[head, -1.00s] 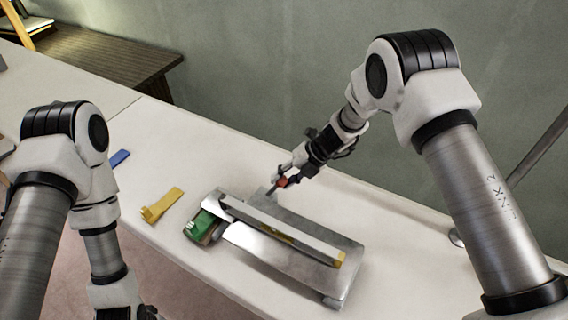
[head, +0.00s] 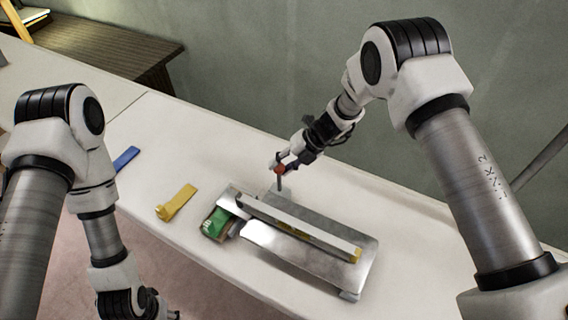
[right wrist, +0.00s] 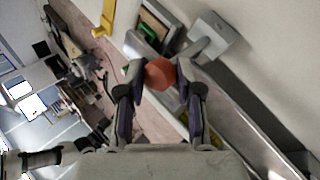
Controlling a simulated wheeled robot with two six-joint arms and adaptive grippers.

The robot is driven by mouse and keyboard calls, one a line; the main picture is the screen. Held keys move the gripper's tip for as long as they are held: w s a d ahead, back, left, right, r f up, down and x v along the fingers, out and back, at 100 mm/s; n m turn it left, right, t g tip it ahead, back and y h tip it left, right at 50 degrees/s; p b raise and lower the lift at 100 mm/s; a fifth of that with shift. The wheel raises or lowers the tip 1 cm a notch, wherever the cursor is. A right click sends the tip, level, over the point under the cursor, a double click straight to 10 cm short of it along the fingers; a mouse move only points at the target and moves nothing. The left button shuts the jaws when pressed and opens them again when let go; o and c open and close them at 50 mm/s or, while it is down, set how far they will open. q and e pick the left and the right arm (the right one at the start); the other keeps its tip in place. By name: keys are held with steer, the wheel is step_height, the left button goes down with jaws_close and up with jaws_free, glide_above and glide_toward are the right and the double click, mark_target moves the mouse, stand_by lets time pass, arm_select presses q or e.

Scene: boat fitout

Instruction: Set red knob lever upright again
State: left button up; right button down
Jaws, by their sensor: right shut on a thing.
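The red knob (head: 280,169) tops a grey lever (head: 279,184) that stands roughly upright at the back left of a metal fixture (head: 310,265) on the white counter. My right gripper (head: 278,165) is shut on the red knob. In the right wrist view the round red knob (right wrist: 159,74) sits between the two fingertips (right wrist: 158,80), and the lever's grey base (right wrist: 212,38) shows beyond it. My left gripper (head: 160,310) is at the bottom left, low and mostly cut off by the frame edge, so its fingers are unclear.
A green block (head: 214,222) sits in a small holder at the fixture's left end. A yellow piece (head: 177,203) and a blue piece (head: 127,158) lie on the white counter (head: 150,120) to the left. A long bar (head: 295,228) runs along the fixture. A wall stands behind.

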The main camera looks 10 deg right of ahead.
steer(key=shift+w+a+r, duration=0.2)
steer(key=shift+a, duration=0.05)
steer(key=c, duration=1.1)
jaws_free()
steer(key=shift+o, duration=1.3)
steer(key=shift+a, duration=0.25)
steer(key=shift+w+a+f, duration=0.1)
steer(key=shift+a+f, duration=0.05)
steer(key=shift+a, duration=0.15)
arm_select(q)
steer(key=shift+w+a+f, duration=0.1)
steer(key=shift+a+f, duration=0.05)
steer(key=shift+a, duration=0.15)
arm_select(e)
steer(key=shift+d+f, duration=0.1)
steer(key=shift+d, duration=0.15)
steer(key=v, duration=1.2)
steer(key=shift+d, duration=0.1)
